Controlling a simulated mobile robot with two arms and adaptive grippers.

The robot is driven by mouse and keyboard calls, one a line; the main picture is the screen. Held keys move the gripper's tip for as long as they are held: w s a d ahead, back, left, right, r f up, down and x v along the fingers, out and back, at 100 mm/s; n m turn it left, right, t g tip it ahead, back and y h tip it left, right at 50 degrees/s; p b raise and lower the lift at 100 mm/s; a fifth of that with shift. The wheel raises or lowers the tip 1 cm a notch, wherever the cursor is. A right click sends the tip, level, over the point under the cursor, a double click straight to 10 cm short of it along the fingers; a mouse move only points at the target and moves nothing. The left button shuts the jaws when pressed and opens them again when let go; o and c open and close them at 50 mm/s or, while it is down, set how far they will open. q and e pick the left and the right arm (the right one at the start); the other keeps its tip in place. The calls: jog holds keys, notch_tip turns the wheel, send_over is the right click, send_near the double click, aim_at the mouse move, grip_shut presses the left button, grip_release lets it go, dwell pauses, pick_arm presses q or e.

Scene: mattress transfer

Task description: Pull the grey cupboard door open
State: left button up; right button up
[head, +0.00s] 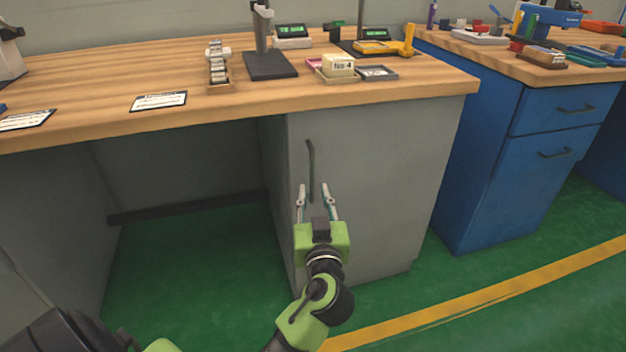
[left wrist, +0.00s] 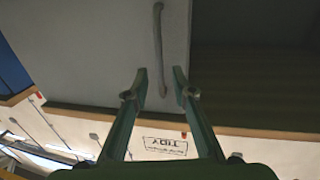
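The grey cupboard door (head: 370,170) is closed under the wooden bench top. Its upright bar handle (head: 311,170) is near the door's left edge. My left gripper (head: 316,188) is in front of the door with its two fingers open, pointing up at the handle's lower part. In the left wrist view the door (left wrist: 110,50) appears upside down, with the handle (left wrist: 160,50) running down between the open fingertips (left wrist: 158,82). The fingers are not closed on it. I cannot tell whether they touch it. My right gripper is not in view.
The wooden bench top (head: 120,75) overhangs the door and carries a stand (head: 268,62), a No 4 box (head: 338,65) and small tools. A blue drawer cabinet (head: 500,170) stands right of the cupboard. The green floor (head: 190,270) left of it is clear.

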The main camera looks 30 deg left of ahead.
aim_at(312, 178)
pick_arm(q)
jog(key=b+x, duration=0.1)
jog(key=x, duration=0.6)
jog(key=shift+a, duration=0.1)
grip_shut()
